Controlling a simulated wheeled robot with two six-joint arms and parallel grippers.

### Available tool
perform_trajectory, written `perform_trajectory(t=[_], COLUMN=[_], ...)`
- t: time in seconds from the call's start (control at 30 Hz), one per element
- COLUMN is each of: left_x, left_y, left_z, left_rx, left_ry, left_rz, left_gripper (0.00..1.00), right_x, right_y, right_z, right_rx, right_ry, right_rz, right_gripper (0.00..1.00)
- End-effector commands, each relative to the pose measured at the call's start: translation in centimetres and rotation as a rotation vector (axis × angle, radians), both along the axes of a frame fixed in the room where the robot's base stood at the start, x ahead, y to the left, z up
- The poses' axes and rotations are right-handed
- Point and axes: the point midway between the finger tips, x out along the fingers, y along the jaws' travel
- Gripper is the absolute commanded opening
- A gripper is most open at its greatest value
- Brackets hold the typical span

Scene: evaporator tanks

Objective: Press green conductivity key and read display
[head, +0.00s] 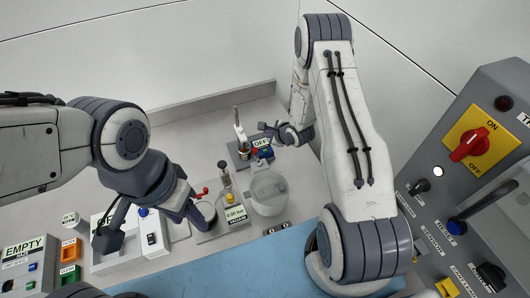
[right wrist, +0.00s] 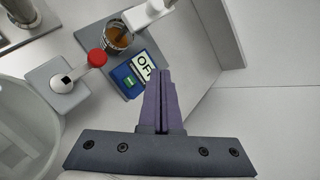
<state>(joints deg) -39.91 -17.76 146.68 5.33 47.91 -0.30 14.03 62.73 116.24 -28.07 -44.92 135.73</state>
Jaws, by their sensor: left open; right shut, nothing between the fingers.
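A blue meter (right wrist: 122,76) with a green key (right wrist: 129,82) and a white display (right wrist: 145,67) lies on a grey base in the right wrist view. The display appears to read "OFF". In the head view the display (head: 261,143) also shows "OFF". My right gripper (right wrist: 163,72) is shut and empty, its tips beside the display and to the right of the green key. Whether the tips touch the meter cannot be told. In the head view my right gripper (head: 265,128) is just above the meter.
A cup with brown liquid (right wrist: 119,38) and a red knob (right wrist: 97,58) sit close to the meter. A pale round vessel (head: 268,192) stands in front of it. A control panel (head: 470,165) stands at the right. Labelled boxes (head: 30,255) fill the left.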

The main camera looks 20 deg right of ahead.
Motion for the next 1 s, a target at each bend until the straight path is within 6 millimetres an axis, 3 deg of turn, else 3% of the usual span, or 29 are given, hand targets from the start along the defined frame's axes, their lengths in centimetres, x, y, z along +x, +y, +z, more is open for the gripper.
perform_trajectory(t=[0.1, 0.4, 1.0], left_x=[0.0, 0.0, 0.0], left_y=[0.0, 0.0, 0.0], left_z=[-2.0, -5.0, -5.2], left_rx=[0.000, 0.000, 0.000], left_ry=[0.000, 0.000, 0.000], left_rz=[-0.001, -0.003, -0.002], left_gripper=[0.50, 0.50, 0.50], right_x=[0.0, 0.0, 0.0], right_y=[0.0, 0.0, 0.0], right_z=[-2.3, -6.1, -6.6], right_rx=[0.000, 0.000, -0.001], right_ry=[0.000, 0.000, 0.000], right_rz=[0.000, 0.000, 0.001], right_gripper=[0.00, 0.00, 0.00])
